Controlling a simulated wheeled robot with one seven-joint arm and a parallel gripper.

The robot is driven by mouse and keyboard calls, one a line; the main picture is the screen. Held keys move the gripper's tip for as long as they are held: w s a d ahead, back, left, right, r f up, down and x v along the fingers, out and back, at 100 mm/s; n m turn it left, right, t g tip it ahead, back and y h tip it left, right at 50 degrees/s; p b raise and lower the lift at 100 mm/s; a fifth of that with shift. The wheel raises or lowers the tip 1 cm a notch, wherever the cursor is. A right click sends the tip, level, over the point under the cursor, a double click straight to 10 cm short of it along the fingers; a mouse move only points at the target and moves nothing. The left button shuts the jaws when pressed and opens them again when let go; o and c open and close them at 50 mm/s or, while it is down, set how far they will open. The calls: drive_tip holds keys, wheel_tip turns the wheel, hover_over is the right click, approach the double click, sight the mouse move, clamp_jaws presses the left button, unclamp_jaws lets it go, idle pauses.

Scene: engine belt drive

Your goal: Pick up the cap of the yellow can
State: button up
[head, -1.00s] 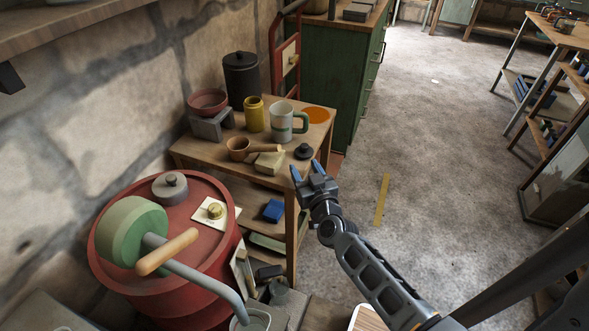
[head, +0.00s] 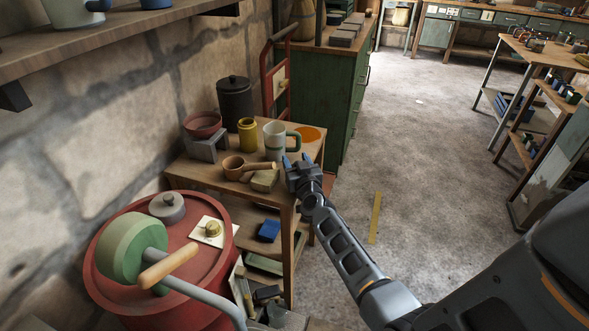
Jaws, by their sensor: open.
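The yellow can (head: 247,136) stands upright on the small wooden table (head: 205,174), and no separate yellow cap shows beside it. A small dark knobbed lid showed earlier at the table's front right corner. My gripper (head: 295,158) is now in front of that spot and hides it. I cannot tell whether that lid is the can's cap. My gripper is open, its blue-tipped fingers apart, at the table's right end, right of the can. I see nothing between the fingers, and contact cannot be judged.
A white and green mug (head: 275,141) stands between can and gripper. A wooden ladle (head: 236,166) and a pale block (head: 265,181) lie in front. A black canister (head: 235,105) and a red bowl (head: 203,123) are behind and left. A red drum (head: 196,226) stands at front left.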

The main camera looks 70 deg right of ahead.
drive_tip(key=shift+w+d, duration=0.15)
drive_tip(key=shift+d, duration=0.05)
drive_tip(key=shift+s+a, duration=0.25)
drive_tip(key=shift+s, duration=0.2)
drive_tip(key=shift+c, duration=0.2)
drive_tip(key=shift+s, duration=0.1)
drive_tip(key=shift+c, duration=0.8)
drive_tip(key=c, duration=0.8)
